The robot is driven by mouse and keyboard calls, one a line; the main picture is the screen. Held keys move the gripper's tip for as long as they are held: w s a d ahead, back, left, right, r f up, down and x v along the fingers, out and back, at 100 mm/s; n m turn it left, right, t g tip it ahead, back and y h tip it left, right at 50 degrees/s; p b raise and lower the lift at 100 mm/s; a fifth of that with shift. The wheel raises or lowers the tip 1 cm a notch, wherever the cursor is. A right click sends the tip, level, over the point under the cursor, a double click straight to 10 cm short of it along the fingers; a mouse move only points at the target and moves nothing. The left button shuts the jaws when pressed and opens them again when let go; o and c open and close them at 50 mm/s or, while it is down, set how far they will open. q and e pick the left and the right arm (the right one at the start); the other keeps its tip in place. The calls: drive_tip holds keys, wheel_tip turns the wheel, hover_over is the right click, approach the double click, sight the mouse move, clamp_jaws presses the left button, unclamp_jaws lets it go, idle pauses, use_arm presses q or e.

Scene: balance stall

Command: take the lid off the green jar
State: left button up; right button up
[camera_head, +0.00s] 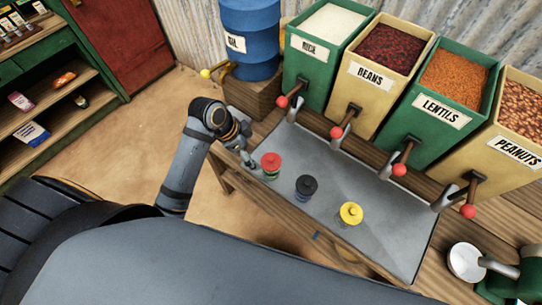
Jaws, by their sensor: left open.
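A small jar with a red knobbed lid (271,160) stands on the grey metal tray (385,240). Its body below the lid looks green (271,175), and the lid sits on top of it. My left gripper (250,161) is open just left of this jar, low and close to it. Whether the fingers touch the jar is too small to tell. My right gripper is not in view.
A black-lidded jar (306,186) and a yellow-lidded jar (350,212) stand to the right on the tray. Behind are rice, beans, lentils and peanuts bins with red-knobbed levers, and a blue barrel (250,45). A white scale pan (466,261) is at right.

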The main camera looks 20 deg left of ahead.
use_arm(q)
drive_tip(key=p, duration=0.1)
hover_over(268, 160)
drive_tip(key=s+a, duration=0.2)
wheel_tip(268, 160, down, 5)
drive_tip(key=shift+w+f+p, duration=0.15)
drive_tip(key=shift+f+p, duration=0.1)
drive_tip(key=shift+p, duration=0.05)
drive_tip(key=x, duration=0.2)
drive_tip(key=p+x, duration=0.1)
drive_tip(key=x, duration=0.1)
drive_tip(key=shift+w+r, duration=0.1)
drive_tip(key=shift+w, duration=0.2)
drive_tip(key=shift+w+d+f, duration=0.1)
drive_tip(key=shift+d+f, duration=0.05)
drive_tip(key=shift+f, duration=0.2)
drive_tip(key=c, duration=1)
